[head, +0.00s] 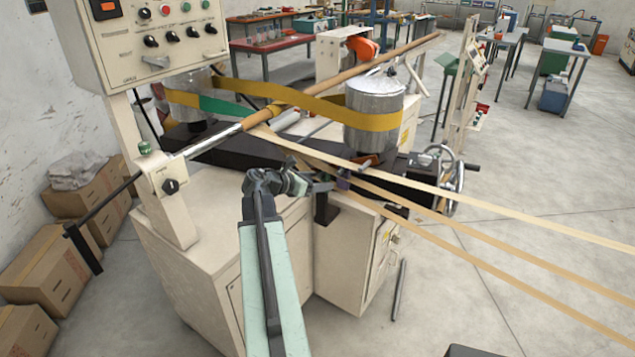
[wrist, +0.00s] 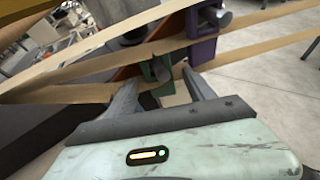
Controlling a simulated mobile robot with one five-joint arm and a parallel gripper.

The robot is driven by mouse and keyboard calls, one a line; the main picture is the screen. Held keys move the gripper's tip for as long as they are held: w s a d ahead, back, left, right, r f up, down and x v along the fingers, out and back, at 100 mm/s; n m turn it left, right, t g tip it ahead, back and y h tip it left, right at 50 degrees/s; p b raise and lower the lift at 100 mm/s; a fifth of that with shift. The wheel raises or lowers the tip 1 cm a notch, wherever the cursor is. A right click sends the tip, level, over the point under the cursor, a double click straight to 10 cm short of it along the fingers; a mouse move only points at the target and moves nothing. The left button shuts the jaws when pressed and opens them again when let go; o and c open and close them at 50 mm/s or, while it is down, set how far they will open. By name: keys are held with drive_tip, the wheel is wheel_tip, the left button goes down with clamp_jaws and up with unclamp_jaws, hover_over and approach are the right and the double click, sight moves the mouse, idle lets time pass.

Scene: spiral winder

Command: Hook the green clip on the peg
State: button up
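A green clip (wrist: 155,72) shows in the wrist view, beyond and between my fingertips, with a paper strip running by it. A grey rounded part sits at its lower side. My gripper (wrist: 162,88) is open, its two fingers spread apart, and no contact with the clip shows. In the head view my gripper (head: 322,187) reaches to the front of the winder, beside the strips. The green clip is not clear there. A purple clip (wrist: 203,32) is farther up and right in the wrist view. I cannot tell which part is the peg.
Tan paper strips (head: 480,210) cross from the winder to the right, close to my gripper. A steel drum (head: 373,103) with an ochre belt (head: 320,108) stands behind. A black bracket (head: 325,210) hangs by the cabinet edge. The floor at right is open.

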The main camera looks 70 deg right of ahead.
drive_tip(key=shift+a, duration=0.1)
drive_tip(key=p+v, duration=0.3)
drive_tip(key=v, duration=0.4)
drive_tip(key=shift+w+a, duration=0.2)
drive_tip(key=shift+a, duration=0.05)
drive_tip(key=w+a+f+m+t+y, duration=0.25)
drive_tip(key=w+a+f, duration=0.25)
drive_tip(key=w+a, duration=0.7)
drive_tip(key=w+a+f+m+t+y, duration=0.25)
drive_tip(key=w+a+f+m, duration=0.2)
drive_tip(key=w+a, duration=0.85)
drive_tip(key=w+a+f+m+y, duration=0.1)
drive_tip(key=a+f+m+y, duration=0.1)
drive_tip(key=a, duration=1.7)
drive_tip(key=w+a+f+m+t+y, duration=0.1)
drive_tip(key=a+f+m+y, duration=0.2)
drive_tip(key=a, duration=1.6)
drive_tip(key=shift+w+t+y, duration=0.3)
drive_tip(key=shift+y, duration=0.5)
